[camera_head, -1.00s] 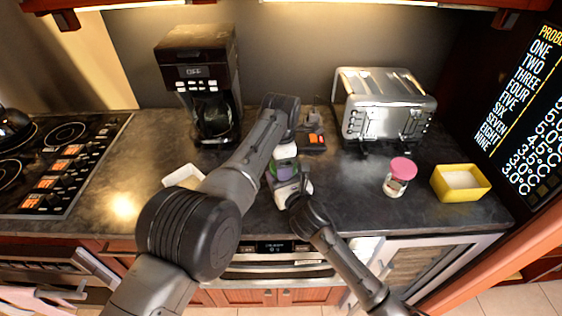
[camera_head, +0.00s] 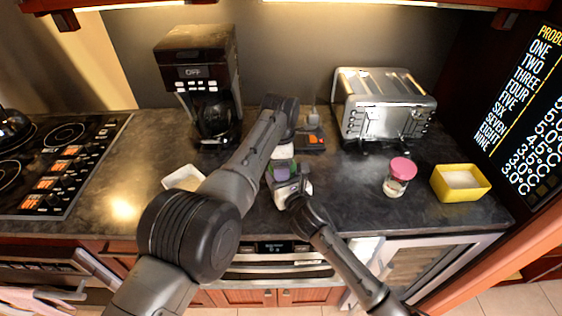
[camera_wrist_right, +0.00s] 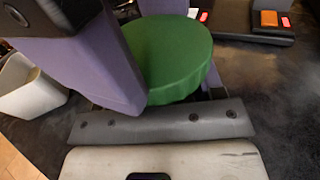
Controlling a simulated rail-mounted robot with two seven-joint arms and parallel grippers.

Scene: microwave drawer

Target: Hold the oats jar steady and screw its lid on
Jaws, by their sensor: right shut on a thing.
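A round green lid (camera_wrist_right: 175,55) shows in the right wrist view; the jar under it is hidden. My right gripper (camera_head: 284,176) comes from the front in the head view and is shut at the jar, its grip mostly hidden. My left gripper (camera_head: 285,158) reaches down over the same spot from behind. A purple finger (camera_wrist_right: 95,55) stands close beside the lid in the right wrist view. The left fingertips are too covered to tell whether they are open or shut. I cannot tell how the lid sits on the jar.
A pink-lidded jar (camera_head: 400,176) and a yellow box (camera_head: 460,182) stand at right. A toaster (camera_head: 384,104) and coffee maker (camera_head: 199,85) stand behind. A white container (camera_head: 184,178) is at left, partly behind my left arm. The counter between the grippers and the pink-lidded jar is clear.

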